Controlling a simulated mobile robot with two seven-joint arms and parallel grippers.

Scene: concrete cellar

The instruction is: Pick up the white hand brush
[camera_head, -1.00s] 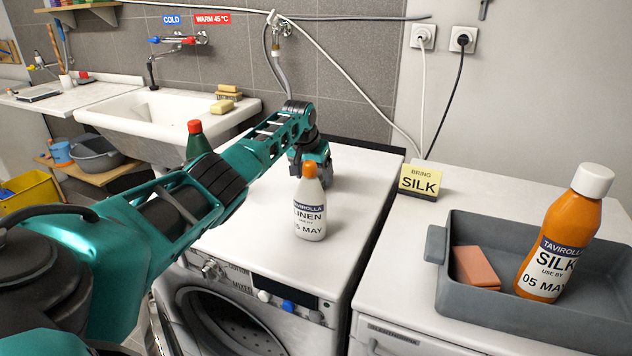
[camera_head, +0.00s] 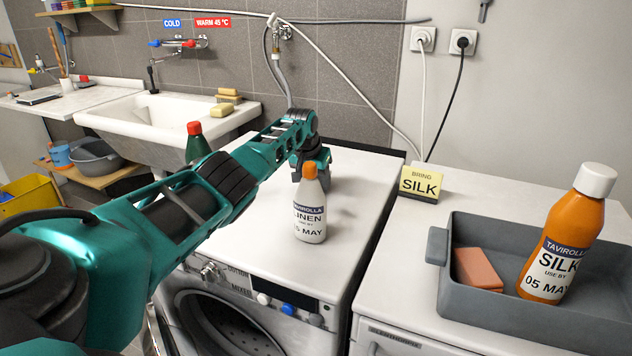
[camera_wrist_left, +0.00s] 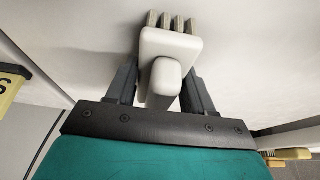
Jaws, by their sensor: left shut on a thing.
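The white hand brush (camera_wrist_left: 172,47) shows in the left wrist view, with a pale block head, a stubby handle and grey bristles at the far end. My left gripper (camera_wrist_left: 163,82) has its two dark fingers on either side of the handle and is shut on it. In the head view my left gripper (camera_head: 312,172) is low over the back of the washing machine top (camera_head: 262,215), behind the linen bottle (camera_head: 310,208). The brush is hidden there. I cannot tell whether it touches the top. My right gripper is not in view.
A green bottle with a red cap (camera_head: 196,142) stands behind my left arm. At right are a yellow SILK card (camera_head: 420,183) and a grey tray (camera_head: 470,310) holding an orange silk bottle (camera_head: 562,245) and an orange block (camera_head: 478,268). A sink (camera_head: 150,125) is at left.

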